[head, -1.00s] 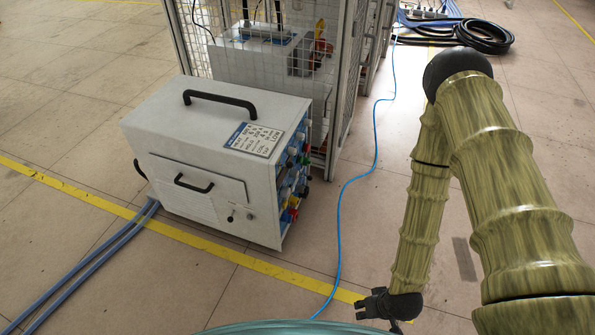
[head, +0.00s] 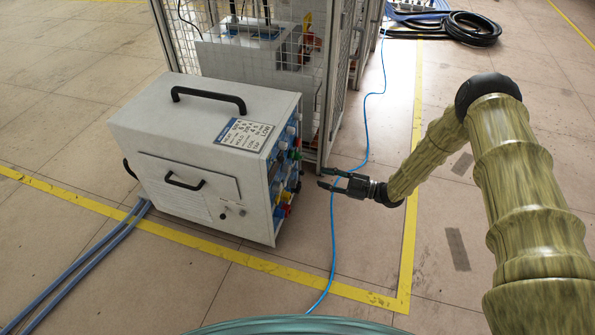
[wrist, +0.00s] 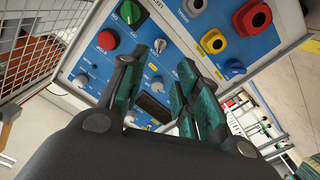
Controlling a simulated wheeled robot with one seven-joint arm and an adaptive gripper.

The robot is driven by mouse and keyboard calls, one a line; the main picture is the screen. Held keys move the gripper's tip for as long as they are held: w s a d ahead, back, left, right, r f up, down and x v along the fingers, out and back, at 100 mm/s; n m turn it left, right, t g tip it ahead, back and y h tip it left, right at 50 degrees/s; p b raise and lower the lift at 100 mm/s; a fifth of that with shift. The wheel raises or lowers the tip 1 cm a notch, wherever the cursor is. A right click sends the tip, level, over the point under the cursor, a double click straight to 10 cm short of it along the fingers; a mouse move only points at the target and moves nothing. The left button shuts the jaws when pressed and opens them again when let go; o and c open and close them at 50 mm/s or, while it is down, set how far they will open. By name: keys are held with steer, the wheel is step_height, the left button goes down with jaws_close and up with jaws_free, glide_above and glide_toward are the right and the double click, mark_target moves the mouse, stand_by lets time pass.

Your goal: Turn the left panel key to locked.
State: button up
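The wrist view shows the panel (wrist: 160,20) tilted, with a green button (wrist: 131,12), a red knob (wrist: 107,41), a grey knob (wrist: 160,46) and several small grey controls (wrist: 80,80). I cannot tell which control is the left panel key; my fingers hide part of the panel. My gripper (head: 323,178) is open and empty, facing the panel from the right with a gap between. Its two fingers also show in the wrist view (wrist: 155,80).
A wire-mesh cage (head: 335,70) stands just behind the cabinet. A blue cable (head: 333,240) runs along the floor beneath my gripper. The floor to the right is mostly clear.

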mark_target(295, 170)
steer(key=shift+n, duration=0.3)
steer(key=b+x, duration=0.3)
steer(key=x, duration=0.6)
steer(key=shift+b+x, duration=0.45)
steer(key=shift+x, duration=0.35)
steer(key=shift+r, duration=0.15)
jaws_close()
